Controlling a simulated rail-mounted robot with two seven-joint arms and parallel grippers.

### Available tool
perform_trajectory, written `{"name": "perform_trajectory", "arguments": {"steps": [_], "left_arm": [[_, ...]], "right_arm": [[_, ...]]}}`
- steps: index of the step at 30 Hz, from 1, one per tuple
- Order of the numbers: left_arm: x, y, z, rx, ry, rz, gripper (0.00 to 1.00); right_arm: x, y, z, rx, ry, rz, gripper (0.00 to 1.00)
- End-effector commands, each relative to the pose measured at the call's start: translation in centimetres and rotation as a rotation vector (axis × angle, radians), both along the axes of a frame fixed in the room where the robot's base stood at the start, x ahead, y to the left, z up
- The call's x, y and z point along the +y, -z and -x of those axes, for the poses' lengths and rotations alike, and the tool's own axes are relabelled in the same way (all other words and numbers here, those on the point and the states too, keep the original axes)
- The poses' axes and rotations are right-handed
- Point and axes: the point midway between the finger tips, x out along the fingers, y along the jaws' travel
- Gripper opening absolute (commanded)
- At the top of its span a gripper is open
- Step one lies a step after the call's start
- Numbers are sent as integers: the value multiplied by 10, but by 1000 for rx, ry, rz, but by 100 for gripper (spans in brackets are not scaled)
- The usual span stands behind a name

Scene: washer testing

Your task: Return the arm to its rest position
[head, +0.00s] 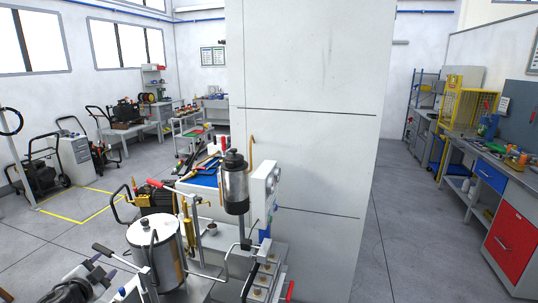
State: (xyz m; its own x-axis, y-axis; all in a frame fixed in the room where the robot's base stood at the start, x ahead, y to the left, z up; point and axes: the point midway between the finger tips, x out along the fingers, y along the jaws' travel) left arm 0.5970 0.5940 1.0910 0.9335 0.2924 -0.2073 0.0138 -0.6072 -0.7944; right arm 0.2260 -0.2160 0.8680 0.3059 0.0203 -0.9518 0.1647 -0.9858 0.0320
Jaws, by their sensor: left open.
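My left gripper (101,275) is at the lower left of the head view, low in the picture, with part of its arm cut off by the bottom edge. It is open, and I see nothing between its fingers. It is left of a silver lidded vessel (154,254) on the test rig and appears apart from it. My right gripper is not in view.
The rig's dark-topped cylinder (235,190) and metal fixture (262,277) stand right of the vessel. A large white pillar (310,130) rises behind. A workbench with a red cabinet (510,240) is at right. Floor (400,240) between is clear.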

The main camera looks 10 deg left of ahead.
Motion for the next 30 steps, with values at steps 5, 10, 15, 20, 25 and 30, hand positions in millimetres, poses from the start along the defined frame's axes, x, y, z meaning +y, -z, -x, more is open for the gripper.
{"name": "perform_trajectory", "arguments": {"steps": [5,10,15,20,25,30], "left_arm": [[-52,-9,13,96,-139,-112,56],[-140,24,55,269,-190,-79,56],[-232,72,125,425,-162,119,56],[-300,106,191,496,-98,365,56],[-340,145,255,600,-126,583,56],[-361,185,306,729,-196,701,56]], "right_arm": [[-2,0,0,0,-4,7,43],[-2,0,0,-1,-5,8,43],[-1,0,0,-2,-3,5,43],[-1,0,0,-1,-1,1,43],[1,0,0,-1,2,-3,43],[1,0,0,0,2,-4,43]]}}
